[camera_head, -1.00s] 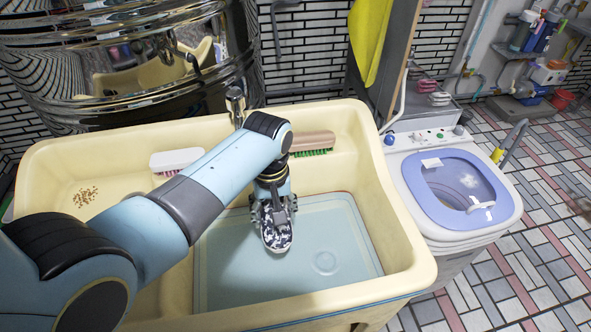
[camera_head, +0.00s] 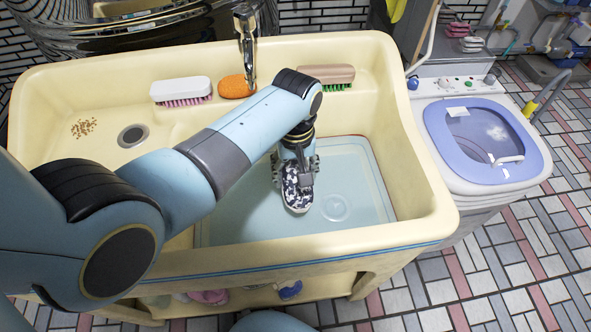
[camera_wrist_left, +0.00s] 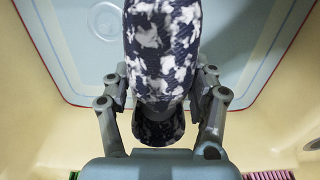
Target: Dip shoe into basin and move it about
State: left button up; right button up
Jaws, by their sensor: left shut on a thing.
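A dark blue and white patterned shoe (camera_head: 297,190) is held in my left gripper (camera_head: 296,172) over the light blue basin area (camera_head: 365,205) in the yellow sink. In the left wrist view the shoe (camera_wrist_left: 162,50) fills the middle, with the gripper's fingers (camera_wrist_left: 163,90) closed on both its sides. Its far end points toward the basin's round drain mark (camera_head: 336,206). I cannot tell whether the shoe touches the basin's floor. My right gripper is not in view.
The cream sink (camera_head: 422,170) has raised walls all round. A washing machine (camera_head: 485,140) stands at the right.

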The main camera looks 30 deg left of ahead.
pick_arm(q)
notch_tip(320, 180, down, 15)
jog(key=b, duration=1)
jog(key=shift+f+b, duration=0.95)
jog(key=shift+f, duration=0.1)
